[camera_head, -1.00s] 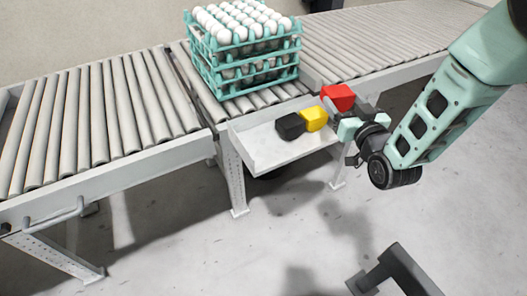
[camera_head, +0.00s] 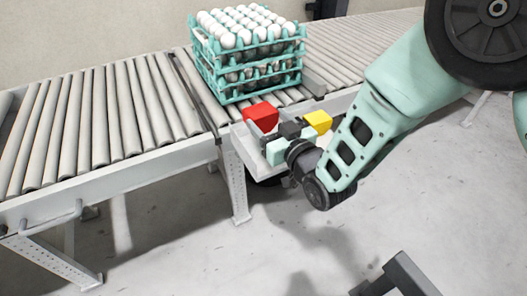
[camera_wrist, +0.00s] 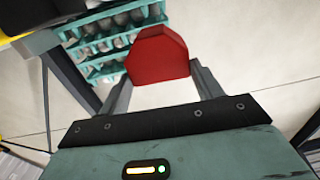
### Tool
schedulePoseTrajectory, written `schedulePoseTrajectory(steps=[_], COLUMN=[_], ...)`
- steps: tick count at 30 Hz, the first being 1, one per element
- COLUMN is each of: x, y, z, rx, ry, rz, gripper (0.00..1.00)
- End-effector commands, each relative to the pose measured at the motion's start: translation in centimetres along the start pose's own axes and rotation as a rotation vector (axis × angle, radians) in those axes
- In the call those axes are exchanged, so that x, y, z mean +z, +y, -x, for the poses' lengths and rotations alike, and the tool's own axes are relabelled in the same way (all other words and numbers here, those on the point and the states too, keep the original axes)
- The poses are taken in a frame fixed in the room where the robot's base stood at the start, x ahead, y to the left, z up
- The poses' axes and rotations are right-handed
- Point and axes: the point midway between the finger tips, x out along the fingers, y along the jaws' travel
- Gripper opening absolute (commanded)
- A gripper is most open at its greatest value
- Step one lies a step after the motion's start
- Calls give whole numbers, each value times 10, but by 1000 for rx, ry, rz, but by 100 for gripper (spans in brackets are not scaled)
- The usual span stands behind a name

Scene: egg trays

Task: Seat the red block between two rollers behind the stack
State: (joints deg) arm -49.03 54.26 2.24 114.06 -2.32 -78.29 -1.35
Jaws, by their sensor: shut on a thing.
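The red block (camera_head: 261,116) is held in the fingers of my gripper (camera_head: 272,128). It is in the air in front of the stack (camera_head: 248,72) of turquoise egg trays, near its lower front edge in the head view. In the wrist view the red block (camera_wrist: 158,55) sits between the two fingertips (camera_wrist: 159,78), with the stack (camera_wrist: 104,42) behind and to its left. The stack stands on the rollers (camera_head: 88,125) of the conveyor. The rollers directly behind the stack are mostly hidden by it in the head view.
A white side shelf (camera_head: 247,150) hangs on the conveyor's front, partly hidden by my arm. A yellow block (camera_head: 319,121) is just right of my gripper. Rollers left of the stack are bare.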

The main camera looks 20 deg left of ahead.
Motion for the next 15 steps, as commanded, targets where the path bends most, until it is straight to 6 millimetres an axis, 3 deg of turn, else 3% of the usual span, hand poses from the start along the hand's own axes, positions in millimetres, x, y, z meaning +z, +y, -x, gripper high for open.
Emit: schedulePoseTrajectory(steps=[6, 15], x=[39, 66], y=[0, 0], z=[0, 0], rx=[0, 0], ry=[-2, -1], rz=[1, 0], gripper=[34, 34])
